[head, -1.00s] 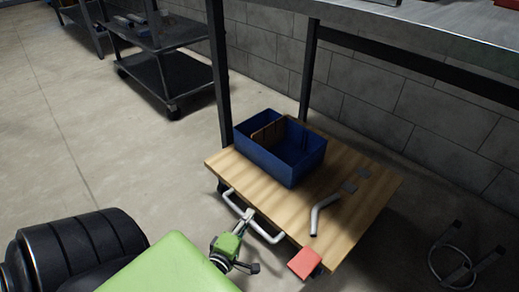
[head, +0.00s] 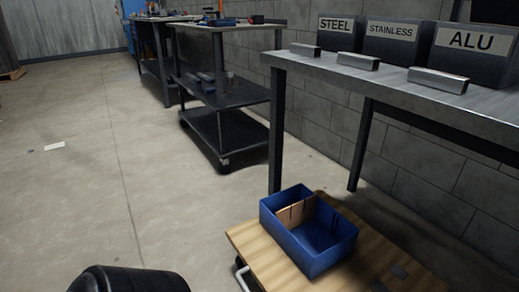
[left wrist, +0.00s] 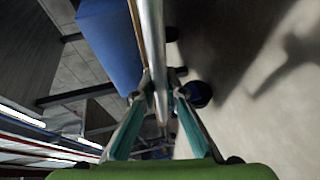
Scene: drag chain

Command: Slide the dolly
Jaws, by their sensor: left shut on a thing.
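The dolly is a low wooden board (head: 375,250) at the bottom right of the head view, under the front of the workbench. Its pale handle (head: 243,278) shows only partly at the lower picture edge. A blue bin (head: 279,234) with a brown divider stands on the board. In the left wrist view my left gripper (left wrist: 160,84) is shut around the metal handle bar (left wrist: 152,35). The bin's blue side (left wrist: 108,42) and the board's edge (left wrist: 134,18) are beside the bar. My left gripper is outside the head view. My right gripper is in neither view.
A metal workbench (head: 330,65) with bins labelled STEEL (head: 339,36), STAINLESS (head: 391,42) and ALU (head: 470,53) stands over the dolly. A dark shelf cart (head: 225,128) stands further back. The concrete floor (head: 90,190) to the left is largely clear.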

